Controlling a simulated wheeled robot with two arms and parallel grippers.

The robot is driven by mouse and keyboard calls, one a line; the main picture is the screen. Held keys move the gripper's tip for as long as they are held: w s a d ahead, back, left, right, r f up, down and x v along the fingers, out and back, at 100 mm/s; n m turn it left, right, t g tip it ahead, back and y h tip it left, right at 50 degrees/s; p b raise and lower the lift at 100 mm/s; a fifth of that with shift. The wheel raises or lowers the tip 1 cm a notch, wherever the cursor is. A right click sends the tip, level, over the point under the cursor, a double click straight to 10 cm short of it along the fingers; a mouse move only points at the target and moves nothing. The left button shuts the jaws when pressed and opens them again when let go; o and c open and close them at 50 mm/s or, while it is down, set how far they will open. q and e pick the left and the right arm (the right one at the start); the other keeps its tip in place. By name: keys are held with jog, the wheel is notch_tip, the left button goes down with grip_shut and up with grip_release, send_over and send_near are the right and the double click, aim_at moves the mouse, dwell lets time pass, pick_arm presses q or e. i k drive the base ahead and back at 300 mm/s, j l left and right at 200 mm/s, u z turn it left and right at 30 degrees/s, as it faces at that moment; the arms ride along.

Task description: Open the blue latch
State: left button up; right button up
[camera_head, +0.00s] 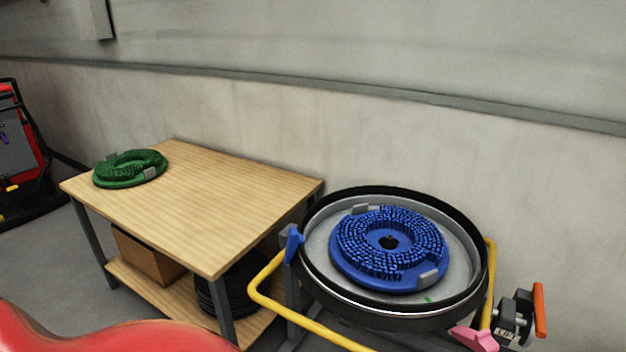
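The blue latch (291,243) is at the left side of a round tank (312,262) with a black rim. It stands roughly upright against the outside of the rim, and its lower part meets the grey frame. Whether it is fastened is too small to tell. A round blue brush (345,258) with grey clips lies inside the tank, bristles up. A pink latch (474,338) is at the tank's lower right. Neither of my grippers is in view.
A yellow rail (266,284) curves around the tank's front left. A wooden table (230,200) stands at left with a green brush (130,168) on top, and a cardboard box (148,256) and black discs below. An orange handle (539,310) stands at right. A wall runs behind.

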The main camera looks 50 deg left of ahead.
aim_at(295, 239)
jog(key=u, duration=1.55)
